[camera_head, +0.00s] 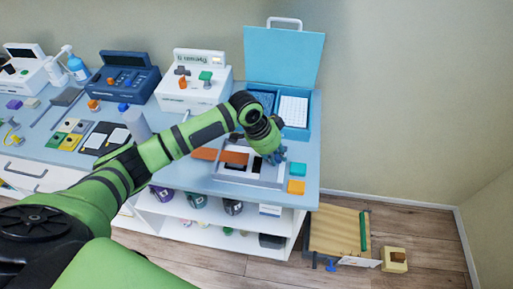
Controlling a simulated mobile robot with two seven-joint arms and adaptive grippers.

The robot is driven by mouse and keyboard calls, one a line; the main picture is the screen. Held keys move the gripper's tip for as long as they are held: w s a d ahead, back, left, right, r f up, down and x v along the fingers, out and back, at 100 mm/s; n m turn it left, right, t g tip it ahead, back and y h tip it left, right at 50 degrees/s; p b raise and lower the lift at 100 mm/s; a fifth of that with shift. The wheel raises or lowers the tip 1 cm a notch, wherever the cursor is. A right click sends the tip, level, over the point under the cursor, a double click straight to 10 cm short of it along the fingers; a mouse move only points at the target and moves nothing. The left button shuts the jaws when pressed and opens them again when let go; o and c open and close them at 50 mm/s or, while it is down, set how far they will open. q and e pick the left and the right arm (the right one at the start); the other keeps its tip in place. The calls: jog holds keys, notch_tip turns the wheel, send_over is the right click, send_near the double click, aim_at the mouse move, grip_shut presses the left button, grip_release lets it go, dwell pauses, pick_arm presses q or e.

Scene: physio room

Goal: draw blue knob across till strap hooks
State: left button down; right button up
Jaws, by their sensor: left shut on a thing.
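My left gripper (275,155) reaches down over the right part of a pale board (238,175) on the bench's right end. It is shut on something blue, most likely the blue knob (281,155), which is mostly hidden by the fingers. An orange-brown strap (234,158) lies across the dark opening of the board, to the left of the gripper. A second orange-brown piece (205,154) shows farther left. I cannot tell whether the strap is hooked. My right gripper is not in view.
A teal block (297,169) and an orange block (296,187) sit by the bench's right edge. An open blue case (284,58) stands behind the gripper. A grey cylinder (136,125) stands left of my forearm. A wooden box (335,232) is on the floor.

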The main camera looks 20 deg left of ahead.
pick_arm(q)
jog(key=shift+w+d+r, duration=0.2)
jog(key=shift+w+d, duration=0.1)
jog(key=shift+d, duration=0.35)
jog(key=c, duration=1.1)
grip_release()
jog(key=shift+w+d+f, duration=0.1)
jog(key=shift+d, duration=0.05)
jog(key=shift+a+r, duration=0.2)
jog(key=v, duration=1.1)
jog(key=shift+r, duration=0.2)
